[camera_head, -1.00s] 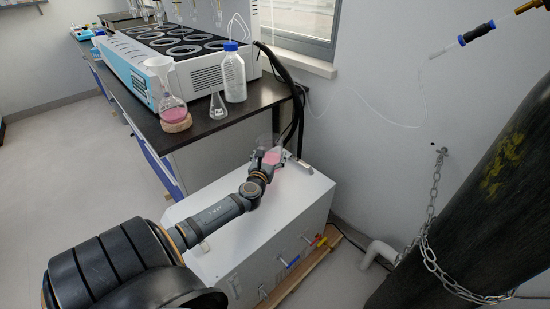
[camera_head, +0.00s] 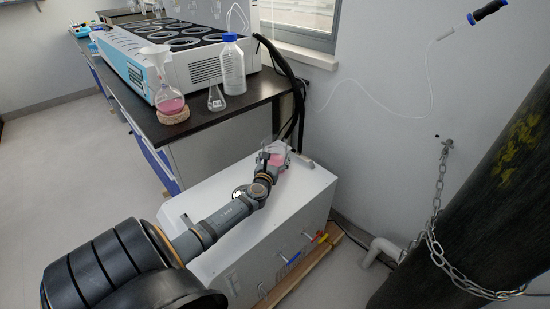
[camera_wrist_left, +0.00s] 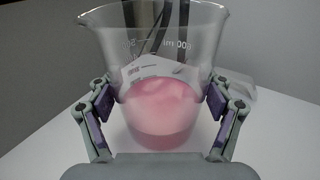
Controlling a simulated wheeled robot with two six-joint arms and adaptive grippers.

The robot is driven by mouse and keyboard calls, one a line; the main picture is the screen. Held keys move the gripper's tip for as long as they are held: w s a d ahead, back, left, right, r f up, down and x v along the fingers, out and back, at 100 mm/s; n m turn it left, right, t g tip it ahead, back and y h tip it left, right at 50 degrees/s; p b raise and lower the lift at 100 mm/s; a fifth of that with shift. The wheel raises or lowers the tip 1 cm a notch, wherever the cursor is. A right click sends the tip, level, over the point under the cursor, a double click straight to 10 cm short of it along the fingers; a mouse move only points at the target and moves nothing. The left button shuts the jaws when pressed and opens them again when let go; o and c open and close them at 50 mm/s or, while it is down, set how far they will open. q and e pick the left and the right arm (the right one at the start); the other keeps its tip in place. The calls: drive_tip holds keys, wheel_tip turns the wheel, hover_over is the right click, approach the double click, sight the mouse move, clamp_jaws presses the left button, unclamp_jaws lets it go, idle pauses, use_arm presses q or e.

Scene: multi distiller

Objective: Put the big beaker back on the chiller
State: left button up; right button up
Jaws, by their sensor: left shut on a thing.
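The big beaker (camera_head: 277,155) is clear glass with pink liquid in its lower part. It is at the far part of the white chiller top (camera_head: 200,200) in the head view. In the left wrist view the beaker (camera_wrist_left: 160,110) fills the middle, upright, with the white surface around its base. My left gripper (camera_head: 273,161) is shut on the beaker, with a purple-padded finger on each side of it in the left wrist view (camera_wrist_left: 160,105). I cannot tell whether the beaker's base touches the chiller top. My right gripper is not in view.
A dark bench (camera_head: 205,125) behind the chiller holds a round flask of pink liquid (camera_head: 170,101) with a funnel, a small conical flask (camera_head: 216,100) and a blue-capped bottle (camera_head: 232,68). A chained dark cylinder (camera_head: 490,180) stands at the right.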

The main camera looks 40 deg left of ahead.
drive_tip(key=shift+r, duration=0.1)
use_arm(q)
drive_tip(key=o, duration=1.7)
drive_tip(key=shift+f, duration=0.1)
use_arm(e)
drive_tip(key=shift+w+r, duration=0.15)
use_arm(q)
drive_tip(key=shift+r, duration=0.2)
drive_tip(key=p+v, duration=0.2)
drive_tip(key=v, duration=1)
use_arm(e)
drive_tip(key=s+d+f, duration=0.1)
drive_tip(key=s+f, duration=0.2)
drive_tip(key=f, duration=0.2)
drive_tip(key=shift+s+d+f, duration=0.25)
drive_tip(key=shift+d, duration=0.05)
